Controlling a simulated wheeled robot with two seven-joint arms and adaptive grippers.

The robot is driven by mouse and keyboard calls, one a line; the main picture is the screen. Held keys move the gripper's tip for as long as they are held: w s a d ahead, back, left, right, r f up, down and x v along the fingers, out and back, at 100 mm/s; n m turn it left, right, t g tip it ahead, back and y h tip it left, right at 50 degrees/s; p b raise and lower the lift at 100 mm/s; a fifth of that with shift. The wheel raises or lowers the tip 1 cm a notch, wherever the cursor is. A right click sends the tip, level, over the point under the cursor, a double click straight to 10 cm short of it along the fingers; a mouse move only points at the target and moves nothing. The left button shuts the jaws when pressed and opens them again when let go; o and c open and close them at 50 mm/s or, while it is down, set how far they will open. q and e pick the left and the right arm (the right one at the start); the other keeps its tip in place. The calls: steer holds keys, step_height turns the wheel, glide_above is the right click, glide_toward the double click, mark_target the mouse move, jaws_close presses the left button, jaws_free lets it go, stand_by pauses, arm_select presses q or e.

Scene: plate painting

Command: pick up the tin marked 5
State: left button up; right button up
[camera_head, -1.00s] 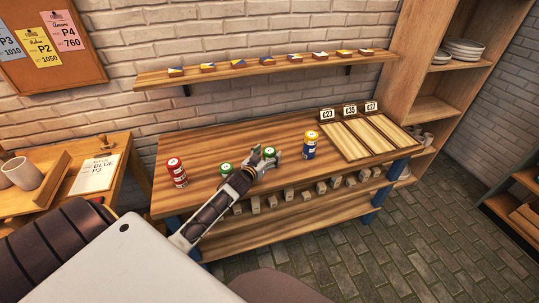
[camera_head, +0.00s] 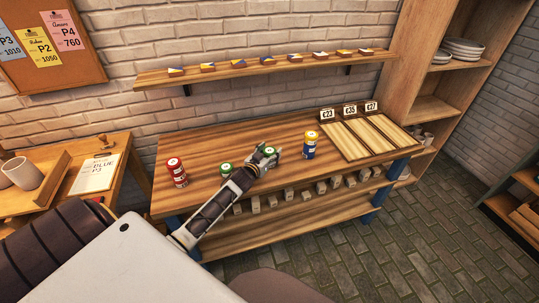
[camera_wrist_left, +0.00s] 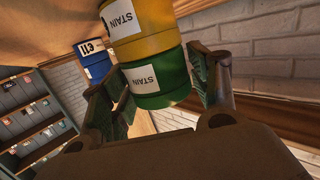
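No number 5 is readable on any tin here. In the head view a green-topped tin (camera_head: 269,150) stands at my left gripper (camera_head: 267,154), partly hidden by it. In the left wrist view a green tin (camera_wrist_left: 160,85) labelled STAIN is between the spread fingers of my left gripper (camera_wrist_left: 160,95), against a yellow tin (camera_wrist_left: 145,25). The picture is turned over there. I cannot tell whether the fingers touch it. A red tin stack (camera_head: 177,172), another green-topped tin (camera_head: 225,169) and a blue-and-yellow stack (camera_head: 310,145) stand on the bench. My right gripper is not in view.
The wooden bench (camera_head: 205,196) has price cards (camera_head: 350,110) and a slatted board (camera_head: 350,140) at right. A wall shelf (camera_head: 230,76) with small painted blocks runs above. Several small blocks sit on the lower shelf. A cup (camera_head: 22,173) stands on the left side table.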

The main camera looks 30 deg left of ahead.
mark_target(269, 150)
arm_select(q)
steer(key=shift+c, duration=1.1)
steer(key=c, duration=0.4)
steer(key=shift+c, duration=0.2)
steer(key=shift+r, duration=0.4)
step_height(269, 150, up, 5)
steer(key=shift+r, duration=0.2)
step_height(269, 150, up, 4)
steer(key=shift+f+p, duration=0.25)
steer(key=shift+p, duration=0.05)
steer(key=shift+r, duration=0.2)
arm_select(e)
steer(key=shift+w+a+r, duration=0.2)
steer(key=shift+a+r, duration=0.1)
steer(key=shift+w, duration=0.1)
